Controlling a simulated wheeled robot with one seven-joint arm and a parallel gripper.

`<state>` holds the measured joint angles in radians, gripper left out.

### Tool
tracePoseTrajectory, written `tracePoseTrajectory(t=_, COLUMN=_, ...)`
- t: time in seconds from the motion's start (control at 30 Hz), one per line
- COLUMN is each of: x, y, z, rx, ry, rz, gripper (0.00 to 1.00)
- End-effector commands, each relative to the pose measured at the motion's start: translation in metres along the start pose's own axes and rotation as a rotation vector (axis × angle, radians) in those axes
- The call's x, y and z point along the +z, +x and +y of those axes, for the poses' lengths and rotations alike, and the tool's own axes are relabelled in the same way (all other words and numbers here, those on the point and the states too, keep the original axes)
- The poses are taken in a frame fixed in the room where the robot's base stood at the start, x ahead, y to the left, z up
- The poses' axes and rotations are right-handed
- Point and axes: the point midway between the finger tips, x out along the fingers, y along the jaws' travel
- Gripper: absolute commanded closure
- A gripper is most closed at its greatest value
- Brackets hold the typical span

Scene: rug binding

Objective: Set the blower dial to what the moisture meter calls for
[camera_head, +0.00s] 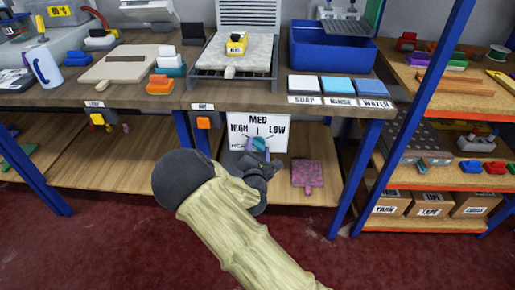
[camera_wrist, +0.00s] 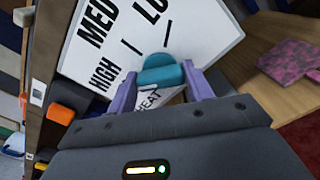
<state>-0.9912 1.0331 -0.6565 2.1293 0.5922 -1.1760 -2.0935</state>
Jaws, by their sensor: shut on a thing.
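The dial is a teal knob (camera_head: 259,143) on a white panel (camera_head: 276,122) below the bench top, marked HIGH, MED and LOW. In the wrist view the knob (camera_wrist: 160,76) sits between the two purple fingers of my gripper (camera_wrist: 162,88), which is shut on it. The panel's lower label seems to read HEAT and is partly covered. I cannot tell which mark the knob points to. A yellow device (camera_head: 236,44), which looks like the moisture meter, lies on the pale slab on the bench. Its reading is too small to make out. My gripper (camera_head: 258,152) also shows in the head view.
A pink piece (camera_head: 307,172) lies on the lower shelf right of the panel. An orange switch (camera_head: 204,123) is on the bench front to the left. Blue bench legs (camera_head: 350,185) stand on the right. The red floor in front is clear.

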Motion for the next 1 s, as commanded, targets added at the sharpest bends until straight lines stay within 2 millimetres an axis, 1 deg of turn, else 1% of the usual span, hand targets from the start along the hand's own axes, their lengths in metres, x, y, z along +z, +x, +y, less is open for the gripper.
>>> tracePoseTrajectory(t=0.27, x=0.0002, y=-0.0003, z=0.0002, rx=0.0, ry=0.209, rz=0.002, gripper=0.72)
tracePoseTrajectory(t=1.0, x=-0.0024, y=-0.0002, z=-0.0027, rx=-0.001, ry=0.912, rz=0.002, gripper=0.72)
